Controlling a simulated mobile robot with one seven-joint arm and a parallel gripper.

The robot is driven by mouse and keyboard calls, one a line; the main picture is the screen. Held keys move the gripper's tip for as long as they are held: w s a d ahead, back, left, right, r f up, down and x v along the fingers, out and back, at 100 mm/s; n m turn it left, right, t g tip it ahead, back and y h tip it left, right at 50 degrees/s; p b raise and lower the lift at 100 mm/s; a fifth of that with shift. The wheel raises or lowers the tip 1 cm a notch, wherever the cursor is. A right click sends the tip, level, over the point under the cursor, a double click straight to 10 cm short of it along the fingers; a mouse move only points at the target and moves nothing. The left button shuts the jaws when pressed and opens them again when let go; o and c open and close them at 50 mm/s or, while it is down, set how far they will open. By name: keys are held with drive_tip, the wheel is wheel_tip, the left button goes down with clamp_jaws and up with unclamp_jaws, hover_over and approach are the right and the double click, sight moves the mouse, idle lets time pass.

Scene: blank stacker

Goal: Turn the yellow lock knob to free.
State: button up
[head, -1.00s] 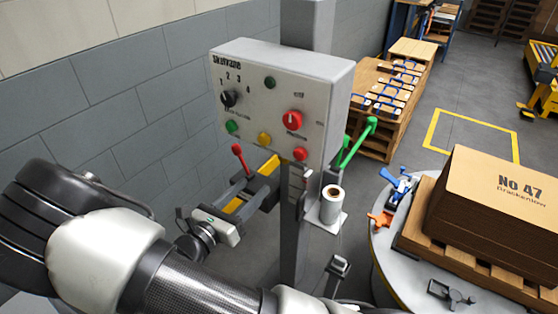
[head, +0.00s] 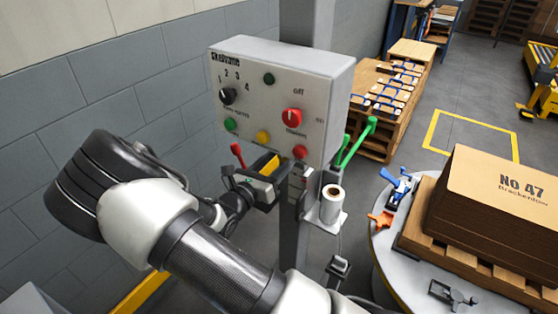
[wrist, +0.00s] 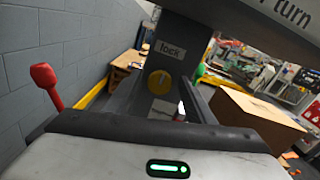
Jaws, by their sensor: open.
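The yellow lock knob (wrist: 159,82) is round, with a pale mark on its face. It sits on a dark post straight ahead in the wrist view, below a plate reading "lock" (wrist: 170,49). My gripper (wrist: 158,103) is open, its dark fingers reaching forward on either side of the knob's line. I see no contact, and the exact gap is hard to tell. In the head view my gripper (head: 280,183) is low in front of the post, under the control box; the lock knob cannot be made out there.
The control box (head: 315,105) overhangs my gripper, with a red knob (head: 292,118) and several buttons. A red-tipped lever (head: 237,151) stands close to the left. A white roll (head: 332,200) is right of the post. A round table (head: 388,262) bears a pallet of cardboard.

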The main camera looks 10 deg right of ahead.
drive_tip(key=c, duration=1.1)
drive_tip(key=shift+o, duration=0.2)
drive_tip(key=m+b, duration=0.2)
drive_tip(key=m, duration=0.3)
drive_tip(key=m+b, duration=0.3)
drive_tip(key=m, duration=0.1)
drive_tip(key=m+b, duration=0.2)
drive_tip(key=m, duration=0.3)
drive_tip(key=shift+s+d+f+m, duration=0.1)
drive_tip(key=shift+s+f+m, duration=0.1)
drive_tip(key=shift+f+m, duration=0.15)
drive_tip(key=shift+r+m+b, duration=0.1)
drive_tip(key=shift+m+b, duration=1.55)
drive_tip(key=shift+b, duration=0.25)
